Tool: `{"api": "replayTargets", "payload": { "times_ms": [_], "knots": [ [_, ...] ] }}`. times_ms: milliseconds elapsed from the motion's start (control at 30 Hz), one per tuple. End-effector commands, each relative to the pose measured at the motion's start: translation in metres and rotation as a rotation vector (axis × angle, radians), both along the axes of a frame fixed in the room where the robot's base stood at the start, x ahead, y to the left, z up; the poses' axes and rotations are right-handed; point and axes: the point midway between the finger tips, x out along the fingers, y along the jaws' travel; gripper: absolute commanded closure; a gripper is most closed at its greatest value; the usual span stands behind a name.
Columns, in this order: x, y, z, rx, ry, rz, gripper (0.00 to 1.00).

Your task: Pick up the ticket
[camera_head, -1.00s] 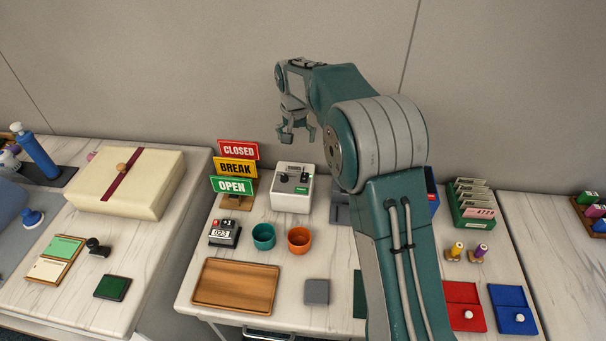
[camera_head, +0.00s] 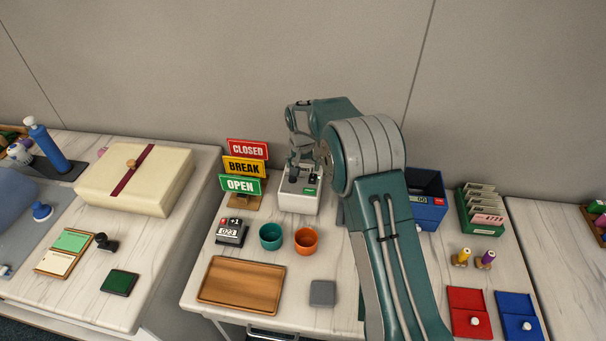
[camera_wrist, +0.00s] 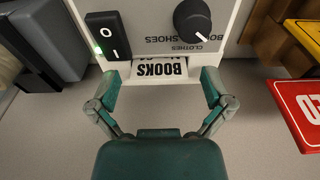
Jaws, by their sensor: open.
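A white ticket (camera_wrist: 160,71) printed "BOOKS" sticks out of a slot in the white ticket machine (camera_wrist: 232,42) in the wrist view. The machine has a black rocker switch with a green light and a black knob. In the head view the machine (camera_head: 299,201) stands at the back of the middle table. My gripper (camera_wrist: 160,84) is open, with one finger on either side of the ticket's end. It is empty, and the ticket lies between the fingertips. In the head view my gripper (camera_head: 302,175) hangs over the machine and hides part of it.
CLOSED, BREAK and OPEN signs (camera_head: 244,167) stand just left of the machine. A number stamp (camera_head: 231,232), a teal cup (camera_head: 271,236) and an orange cup (camera_head: 306,240) are in front. A wooden tray (camera_head: 241,285) lies near the front edge. A blue bin (camera_head: 428,203) is at right.

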Motion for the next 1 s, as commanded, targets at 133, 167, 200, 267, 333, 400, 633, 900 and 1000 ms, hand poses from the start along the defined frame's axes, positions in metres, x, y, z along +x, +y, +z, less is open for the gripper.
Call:
{"api": "replayTargets", "payload": {
  "times_ms": [133, 167, 200, 267, 333, 400, 633, 900, 1000],
  "knots": [
    [0.001, 0.0, -0.002, 0.001, -0.002, 0.0, 0.0],
    [0.001, 0.0, -0.002, 0.001, -0.002, 0.0, 0.0],
    [0.001, -0.001, -0.002, 0.001, -0.002, 0.0, 0.0],
    [0.001, -0.001, -0.002, 0.001, -0.001, -0.001, 0.14],
    [0.001, -0.001, -0.002, 0.001, -0.001, -0.001, 0.21],
    [0.001, -0.001, -0.002, 0.001, -0.001, -0.001, 0.31],
    [0.001, -0.001, -0.002, 0.001, -0.001, 0.0, 0.44],
    [0.001, 0.0, 0.001, 0.001, -0.002, 0.0, 0.45],
    [0.001, 0.0, 0.012, 0.001, -0.005, -0.001, 0.45]
  ]
}}
